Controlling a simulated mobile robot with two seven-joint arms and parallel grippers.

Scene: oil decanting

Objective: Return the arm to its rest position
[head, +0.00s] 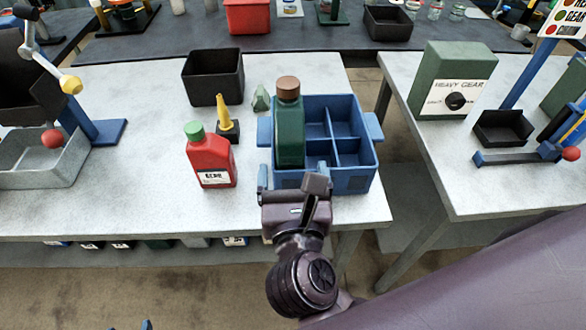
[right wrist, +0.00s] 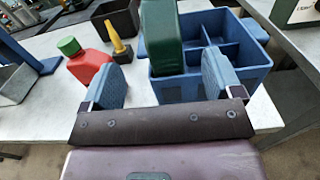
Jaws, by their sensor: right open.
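My right gripper (head: 290,190) is in front of the blue divided crate (head: 325,182), at the table's front edge. It is open, with its two blue-grey finger pads well apart in the right wrist view (right wrist: 165,85), and nothing is held between them. A dark green bottle (head: 290,130) with a brown cap stands upright in the crate's left part. The bottle (right wrist: 162,40) lies beyond the fingertips, apart from them. A red bottle (head: 210,163) with a green cap stands on the table left of the crate. My left gripper cannot be made out.
A yellow-tipped funnel-like piece (head: 227,122) and a black bin (head: 213,77) stand behind the red bottle. A grey tray (head: 40,160) is at the left. A second table with a green "Heavy Gear" box (head: 450,80) stands right, across a gap. Floor is open before the table.

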